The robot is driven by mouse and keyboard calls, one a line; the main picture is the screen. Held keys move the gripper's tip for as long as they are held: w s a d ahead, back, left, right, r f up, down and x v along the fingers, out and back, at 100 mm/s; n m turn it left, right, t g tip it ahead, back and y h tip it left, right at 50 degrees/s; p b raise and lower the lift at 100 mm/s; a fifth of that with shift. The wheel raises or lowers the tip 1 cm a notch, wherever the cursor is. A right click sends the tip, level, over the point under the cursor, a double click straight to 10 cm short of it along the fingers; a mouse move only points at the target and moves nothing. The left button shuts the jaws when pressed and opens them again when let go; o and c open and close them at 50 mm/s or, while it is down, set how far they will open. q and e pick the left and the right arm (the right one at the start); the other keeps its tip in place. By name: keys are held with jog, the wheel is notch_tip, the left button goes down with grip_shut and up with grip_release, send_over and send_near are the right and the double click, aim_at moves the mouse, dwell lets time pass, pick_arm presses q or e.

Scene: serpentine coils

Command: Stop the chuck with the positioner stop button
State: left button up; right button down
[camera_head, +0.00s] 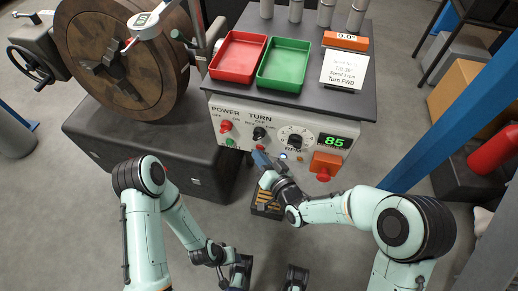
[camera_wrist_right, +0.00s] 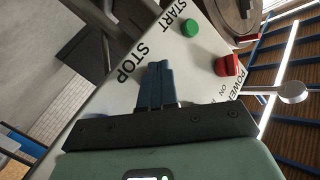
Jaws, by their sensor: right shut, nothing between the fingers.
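The chuck (camera_head: 118,68) is a large brown disc with dark metal jaws at the upper left of the head view. The control panel (camera_head: 225,112) has POWER, TURN and RPM controls and a green display (camera_head: 335,141) reading 85. My right gripper (camera_head: 262,159) is shut and empty at the panel's lower edge. In the right wrist view its blue fingers (camera_wrist_right: 157,82) are together beside the STOP lettering (camera_wrist_right: 131,63). They hide the stop button there, and I cannot tell whether they touch it. The green start button (camera_wrist_right: 190,28) is clear of them. My left arm hangs low; its fingertips are unclear.
A red power switch (camera_wrist_right: 227,65) lies near the fingers. A red mushroom button on an orange box (camera_head: 326,163) sits right of my right gripper. Red (camera_head: 238,57) and green (camera_head: 284,65) trays stand on the cabinet top. A blue post (camera_head: 420,120) rises at the right.

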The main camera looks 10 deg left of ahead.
jog(key=shift+f, duration=0.15)
jog(key=shift+s, duration=0.9)
jog(key=shift+s+a+f+b, duration=0.1)
jog(key=shift+s+b, duration=0.35)
jog(key=shift+s, duration=2.05)
